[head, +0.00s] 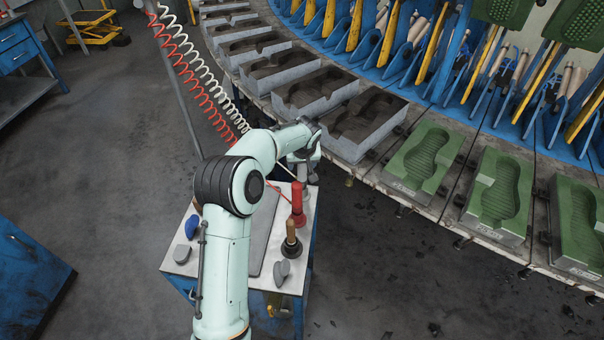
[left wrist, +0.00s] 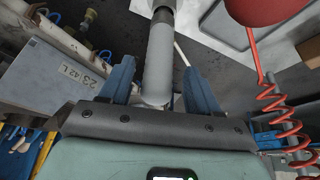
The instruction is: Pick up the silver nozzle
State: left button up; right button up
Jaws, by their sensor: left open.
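The silver nozzle (left wrist: 159,62) is a grey cylinder in the left wrist view, lying between the two blue fingers of my left gripper (left wrist: 158,75). The fingers are open, with a visible gap on each side of it. In the head view my left gripper (head: 305,165) is at the far end of the small cart, and a little of the silver nozzle (head: 303,173) shows beneath it; the rest is hidden by the gripper. A red nozzle (head: 297,204) and a brass-topped one (head: 291,243) stand nearer on the cart. My right gripper is not in view.
The cart top (head: 225,270) also holds a blue piece (head: 192,226) and grey pieces (head: 281,270). Red (head: 199,90) and white coiled hoses hang behind my arm. The rotary table with grey moulds (head: 362,120) and green moulds (head: 497,195) curves close by on the right.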

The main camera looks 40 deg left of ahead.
pick_arm(q)
jog(key=x, duration=0.2)
jog(key=shift+w+a+f, duration=0.1)
jog(key=shift+w+f, duration=0.1)
jog(key=shift+w, duration=0.15)
jog(key=shift+s, duration=0.15)
jog(key=c, duration=0.9)
jog(key=shift+o, duration=0.2)
jog(key=shift+r, duration=0.1)
notch_tip(320, 180, up, 28)
jog(key=shift+f+p, duration=0.25)
jog(key=shift+p, duration=0.1)
